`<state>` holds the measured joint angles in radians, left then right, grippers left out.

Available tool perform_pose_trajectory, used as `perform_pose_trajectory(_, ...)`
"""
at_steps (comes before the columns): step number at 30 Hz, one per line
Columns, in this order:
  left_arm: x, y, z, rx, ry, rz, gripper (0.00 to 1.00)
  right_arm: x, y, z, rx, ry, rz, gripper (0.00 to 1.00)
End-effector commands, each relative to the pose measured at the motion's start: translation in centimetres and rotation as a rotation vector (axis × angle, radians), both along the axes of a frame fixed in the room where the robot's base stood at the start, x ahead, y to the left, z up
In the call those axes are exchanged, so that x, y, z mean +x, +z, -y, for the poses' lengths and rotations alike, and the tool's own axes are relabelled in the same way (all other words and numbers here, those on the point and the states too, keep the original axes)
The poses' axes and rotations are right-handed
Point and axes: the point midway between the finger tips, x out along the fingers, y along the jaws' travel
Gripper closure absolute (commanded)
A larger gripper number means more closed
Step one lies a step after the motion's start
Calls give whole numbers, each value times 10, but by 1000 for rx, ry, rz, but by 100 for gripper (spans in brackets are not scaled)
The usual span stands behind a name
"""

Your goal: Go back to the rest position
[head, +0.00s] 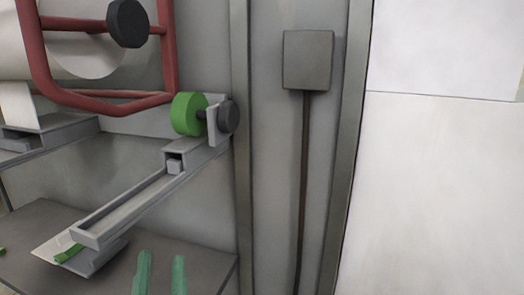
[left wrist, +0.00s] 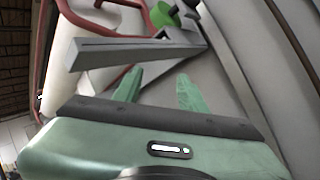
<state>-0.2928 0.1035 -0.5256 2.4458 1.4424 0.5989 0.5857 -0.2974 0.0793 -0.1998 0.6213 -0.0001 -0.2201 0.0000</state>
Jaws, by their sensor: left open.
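My left gripper (head: 160,274) shows at the bottom of the head view as two green fingers held apart, with nothing between them. In the left wrist view the same open gripper (left wrist: 158,88) points toward a grey rail (left wrist: 110,50), and the fingers look clear of it. In the head view the grey rail (head: 135,205) slopes up to the right above the fingers, toward a green wheel (head: 188,114) with a dark knob (head: 228,117). My right gripper is in neither view.
A red tube frame (head: 100,104) surrounds a pale cylinder (head: 70,55) at the upper left. A dark shelf (head: 50,220) lies below the rail. A grey box (head: 307,60) with a rod is on the grey panel. A white wall (head: 430,190) fills the right side.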

Motion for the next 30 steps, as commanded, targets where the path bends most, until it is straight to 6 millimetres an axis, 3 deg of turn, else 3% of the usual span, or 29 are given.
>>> perform_pose_trajectory(2, -7, 10, 32, 288, -38, 52, 59, 0, 0, 1, -1, 0, 0, 21)
perform_pose_trajectory(5, -14, -2, 77, 679, -95, 81, 59, 0, 0, 1, -1, 0, -1, 21)
perform_pose_trajectory(8, -18, -45, 115, 1075, -169, 61, 59, -1, 0, 1, -1, 1, -1, 21)
perform_pose_trajectory(11, -24, -112, 132, 1463, -270, -9, 59, -1, 0, 1, -1, 1, -1, 21)
perform_pose_trajectory(15, -43, -215, 111, 1923, -458, -179, 59, -2, 0, 1, -2, 1, -3, 21)
perform_pose_trajectory(18, -62, -268, 80, 2143, -594, -309, 59, -3, 0, 1, -2, 1, -3, 21)
perform_pose_trajectory(24, -102, -328, 20, 2386, -827, -536, 59, -3, 0, 1, -2, 1, -4, 21)
perform_pose_trajectory(30, -142, -357, -33, 2511, -1039, -744, 59, -3, 0, 1, -2, 1, -5, 21)
